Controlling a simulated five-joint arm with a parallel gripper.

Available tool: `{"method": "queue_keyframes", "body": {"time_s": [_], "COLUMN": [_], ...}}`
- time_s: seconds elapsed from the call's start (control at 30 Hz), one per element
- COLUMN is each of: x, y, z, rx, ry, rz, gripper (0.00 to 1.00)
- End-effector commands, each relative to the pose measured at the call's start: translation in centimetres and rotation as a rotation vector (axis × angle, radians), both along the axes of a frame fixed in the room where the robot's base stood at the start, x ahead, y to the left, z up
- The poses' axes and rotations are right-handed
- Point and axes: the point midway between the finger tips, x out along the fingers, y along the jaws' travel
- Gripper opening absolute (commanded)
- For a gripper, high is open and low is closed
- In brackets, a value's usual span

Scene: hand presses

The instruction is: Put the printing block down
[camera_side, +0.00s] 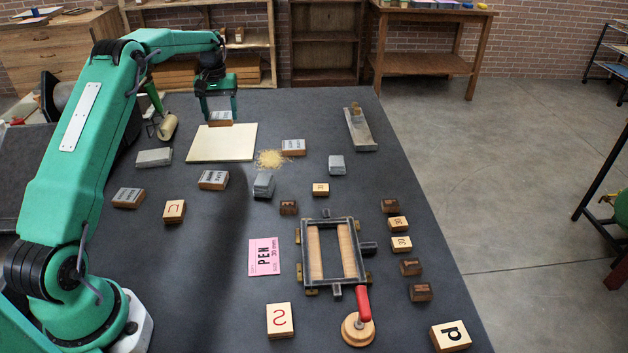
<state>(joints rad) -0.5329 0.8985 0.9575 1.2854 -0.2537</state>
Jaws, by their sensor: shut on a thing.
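My gripper (220,112) is at the far end of the table, pointing down. It is shut on a printing block (220,118), which has a grey lettered top and a wooden side. The block is at the back edge of a pale flat board (221,148). I cannot tell whether it touches the board or hangs just above it. Similar grey-topped blocks lie on the table: one right of the board (293,147), one below it (213,180) and one at the left (128,198).
A metal frame (361,250) with wooden strips stands at the front centre, near a red-handled tool (363,304) and a pink card (264,257). Letter blocks lie along the right, including a large one (450,336). A roller (167,127) is left of the board. Sawdust-like grains (270,159) lie beside it.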

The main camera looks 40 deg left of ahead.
Motion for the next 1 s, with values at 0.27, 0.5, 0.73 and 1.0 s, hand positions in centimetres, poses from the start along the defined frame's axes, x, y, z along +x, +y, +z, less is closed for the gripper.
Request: {"method": "queue_keyframes", "body": {"time_s": [0.27, 0.5, 0.73, 1.0], "x": [-0.5, -0.7, -0.8, -0.9], "y": [4.5, 7.2, 7.9, 7.9], "z": [-2.8, -4.3, -4.7, -5.6], "rx": [-0.001, 0.000, 0.001, -0.001], "ry": [0.001, 0.000, -0.001, 0.001], "rz": [0.002, 0.000, -0.001, -0.001], "gripper": [0.39, 0.39, 0.39, 0.39]}}
